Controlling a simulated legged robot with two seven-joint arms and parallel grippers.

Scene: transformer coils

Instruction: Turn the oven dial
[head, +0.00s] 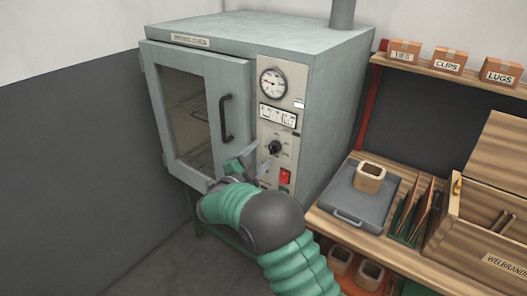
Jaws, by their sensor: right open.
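The grey oven (270,45) stands at the centre left with its windowed door shut. The oven dial (274,147) is a small black knob on the pale control panel at the oven's right front. My right gripper (258,158) reaches up from below with its green and grey fingers apart. The fingertips are just below and to the left of the dial, and I cannot tell whether they touch the panel. The dial shows clear of the fingers. My left gripper is not in view.
A round gauge (273,83) and a red switch (285,176) share the panel. The black door handle (226,118) is left of it. A shelf (450,72) bears small boxes.

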